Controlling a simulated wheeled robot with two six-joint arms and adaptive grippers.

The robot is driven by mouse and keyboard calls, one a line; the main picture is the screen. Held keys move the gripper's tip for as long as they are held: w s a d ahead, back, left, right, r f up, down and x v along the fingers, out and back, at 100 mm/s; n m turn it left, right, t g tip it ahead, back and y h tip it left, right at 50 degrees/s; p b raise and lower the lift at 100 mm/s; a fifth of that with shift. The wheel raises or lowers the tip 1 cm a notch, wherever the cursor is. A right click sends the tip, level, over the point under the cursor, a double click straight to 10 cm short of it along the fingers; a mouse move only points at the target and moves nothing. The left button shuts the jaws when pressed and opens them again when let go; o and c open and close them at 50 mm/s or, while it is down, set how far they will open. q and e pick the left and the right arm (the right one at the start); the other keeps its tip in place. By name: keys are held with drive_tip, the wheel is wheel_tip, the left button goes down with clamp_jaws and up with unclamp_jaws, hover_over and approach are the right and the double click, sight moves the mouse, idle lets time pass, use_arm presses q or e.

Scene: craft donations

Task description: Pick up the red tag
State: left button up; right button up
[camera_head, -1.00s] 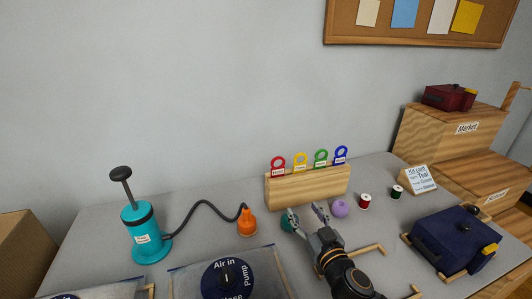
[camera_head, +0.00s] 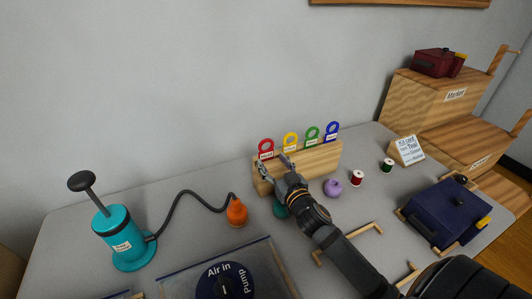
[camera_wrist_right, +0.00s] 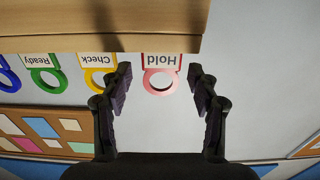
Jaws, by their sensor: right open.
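The red tag (camera_head: 266,148) stands in the left end of a wooden holder (camera_head: 310,162), ring upward, beside yellow (camera_head: 290,141), green (camera_head: 312,135) and blue (camera_head: 332,131) tags. In the right wrist view, which is upside down, the red tag (camera_wrist_right: 159,82) reads "Hold" and looks pinkish. My right gripper (camera_head: 273,165) is open in front of the holder's left end. In the wrist view its fingers (camera_wrist_right: 159,88) show on either side of the red tag, with clear gaps. I cannot tell how deep the tag lies between them. My left gripper is not in view.
A teal pump (camera_head: 124,240) with a hose and orange nozzle (camera_head: 237,212) stands left. A purple ball (camera_head: 332,188), spools (camera_head: 357,178), a card (camera_head: 407,151) and a navy box (camera_head: 447,212) are at right.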

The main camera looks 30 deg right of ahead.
sight(267, 154)
drive_tip(key=w+p, duration=0.1)
drive_tip(key=w, duration=0.3)
drive_tip(key=shift+w+r, duration=0.15)
drive_tip(key=shift+r, duration=0.05)
drive_tip(key=shift+w+f, duration=0.1)
drive_tip(key=shift+w, duration=0.35)
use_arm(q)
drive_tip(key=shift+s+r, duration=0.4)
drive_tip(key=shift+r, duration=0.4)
use_arm(e)
drive_tip(key=shift+s, duration=0.1)
drive_tip(key=shift+c, duration=0.3)
drive_tip(key=c, duration=0.5)
drive_tip(key=shift+c, duration=0.2)
use_arm(q)
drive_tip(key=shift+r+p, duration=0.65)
drive_tip(key=shift+p, duration=0.2)
use_arm(e)
wheel_tip(267, 154, up, 10)
